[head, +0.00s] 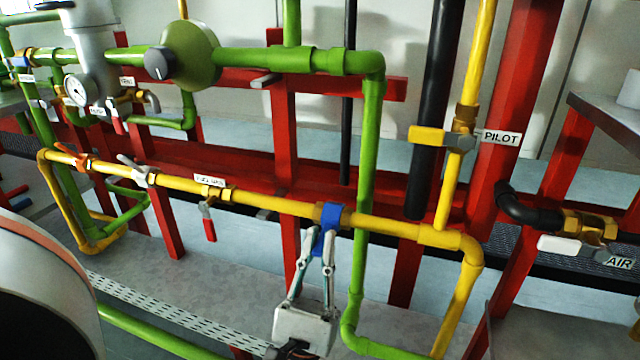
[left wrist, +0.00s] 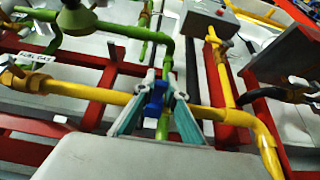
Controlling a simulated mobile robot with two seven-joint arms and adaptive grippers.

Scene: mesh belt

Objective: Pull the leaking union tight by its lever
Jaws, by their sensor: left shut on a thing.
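A yellow pipe (head: 270,203) runs across the head view, with a brass union (head: 318,212) fitted on it. A blue collar (head: 331,214) sits around the pipe at this union, and its short blue lever hangs down between my fingers. My left gripper (head: 324,238) comes up from below and is shut on the blue lever. The left wrist view shows the blue piece (left wrist: 154,100) between the fingertips of my left gripper (left wrist: 163,97). The fingers hide part of the lever. No leak can be made out. My right gripper is not in view.
A green vertical pipe (head: 368,160) stands close to the right of the union. A red-handled valve (head: 209,222) hangs left of it. The yellow-handled PILOT valve (head: 430,135) and the white-handled AIR valve (head: 565,243) are to the right. Red posts (head: 285,150) stand behind.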

